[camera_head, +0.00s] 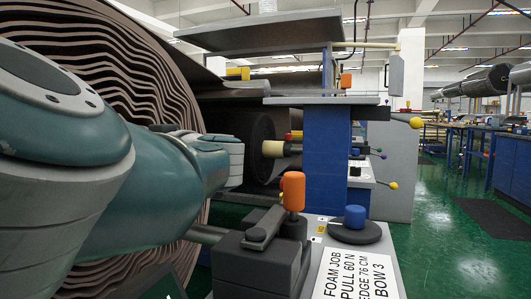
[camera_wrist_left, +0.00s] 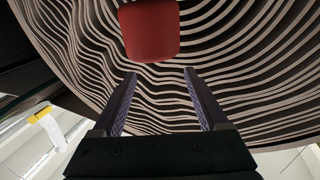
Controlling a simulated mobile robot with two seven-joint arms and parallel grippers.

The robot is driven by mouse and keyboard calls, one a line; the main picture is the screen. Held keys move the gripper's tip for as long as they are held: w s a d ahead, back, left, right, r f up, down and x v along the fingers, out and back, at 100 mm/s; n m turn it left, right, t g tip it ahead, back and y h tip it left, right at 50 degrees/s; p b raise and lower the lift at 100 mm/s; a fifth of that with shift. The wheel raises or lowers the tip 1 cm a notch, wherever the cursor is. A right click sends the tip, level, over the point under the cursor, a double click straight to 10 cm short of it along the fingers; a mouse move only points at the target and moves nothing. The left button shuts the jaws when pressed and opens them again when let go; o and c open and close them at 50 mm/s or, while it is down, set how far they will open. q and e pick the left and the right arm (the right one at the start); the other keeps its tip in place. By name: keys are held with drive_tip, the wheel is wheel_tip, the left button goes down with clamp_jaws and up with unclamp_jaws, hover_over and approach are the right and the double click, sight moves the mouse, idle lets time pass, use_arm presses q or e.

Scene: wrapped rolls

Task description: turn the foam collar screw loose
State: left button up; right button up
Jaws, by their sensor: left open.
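In the left wrist view a red, rounded block-like knob (camera_wrist_left: 150,30) stands in front of the foam roll's wavy end face (camera_wrist_left: 240,70). I cannot tell for sure whether it is the foam collar screw. My left gripper (camera_wrist_left: 160,73) is open and empty. Its fingertips point towards the knob, which lies just beyond them, slightly left of the middle between them, with a visible gap. In the head view my left arm crosses from the left in front of the large foam roll (camera_head: 75,25); its fingers and the red knob are hidden there. My right gripper is not in view.
A dark block with a lever and orange knob (camera_head: 293,190) stands close beside my left arm. Right of it are a blue knob (camera_head: 355,215) on a dark disc and a job sign (camera_head: 355,275). A blue post (camera_head: 326,155) stands behind. Green floor (camera_head: 460,230) is open at right.

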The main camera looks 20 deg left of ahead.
use_arm(q)
wheel_tip(320, 180, up, 15)
drive_tip(key=p, duration=0.8)
drive_tip(key=shift+r, duration=0.2)
